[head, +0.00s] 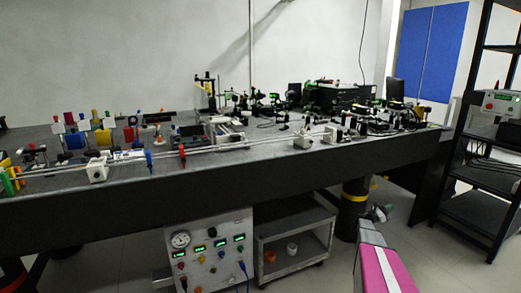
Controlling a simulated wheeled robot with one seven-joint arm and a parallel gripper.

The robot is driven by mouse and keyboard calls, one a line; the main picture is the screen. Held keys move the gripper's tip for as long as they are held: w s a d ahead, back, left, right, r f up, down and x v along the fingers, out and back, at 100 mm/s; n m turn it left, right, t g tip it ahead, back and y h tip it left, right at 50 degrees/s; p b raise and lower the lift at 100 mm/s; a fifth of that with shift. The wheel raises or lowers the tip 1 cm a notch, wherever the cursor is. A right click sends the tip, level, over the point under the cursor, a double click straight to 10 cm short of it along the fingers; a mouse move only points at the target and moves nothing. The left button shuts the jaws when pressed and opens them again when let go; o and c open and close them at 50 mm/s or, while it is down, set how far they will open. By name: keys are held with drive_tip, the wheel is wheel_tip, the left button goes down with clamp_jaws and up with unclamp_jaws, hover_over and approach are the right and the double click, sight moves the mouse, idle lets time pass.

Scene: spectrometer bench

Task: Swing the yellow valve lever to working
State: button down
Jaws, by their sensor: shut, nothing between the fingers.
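I cannot single out the yellow valve lever for certain in the head view. A small yellow piece (203,87) shows on a dark upright stand at the back of the bench. Long pale tubes along the front of the bench carry a blue handle (148,158) and a red handle (183,155). My gripper (381,213) is at the lower right, in front of the bench and below its top. It is small in view, shut and empty, and touches nothing that I can see.
The dark bench (280,178) spans the view, crowded with optics. Beneath it stand a gauge panel (213,262) with knobs and green displays, and a grey cart (296,240). A black shelf rack (478,200) stands at right.

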drive_tip(key=s+a+r+m+g+y, duration=0.1)
drive_tip(key=s+a+m+y, duration=0.5)
drive_tip(key=s+a, duration=0.6)
drive_tip(key=s+a+r+m+g+y, duration=0.1)
drive_tip(key=s+a+r+m+y, duration=0.1)
drive_tip(key=s+a+m+y, duration=0.5)
drive_tip(key=s+a+r+m+g+y, duration=0.1)
drive_tip(key=s+a+m+y, duration=0.5)
drive_tip(key=s+a, duration=1.2)
drive_tip(key=a+y, duration=0.3)
drive_tip(key=a, duration=1.3)
drive_tip(key=shift+s+a+r+g+y, duration=0.2)
drive_tip(key=shift+s+g+y, duration=0.1)
drive_tip(key=shift+y, duration=0.1)
drive_tip(key=shift+w, duration=0.15)
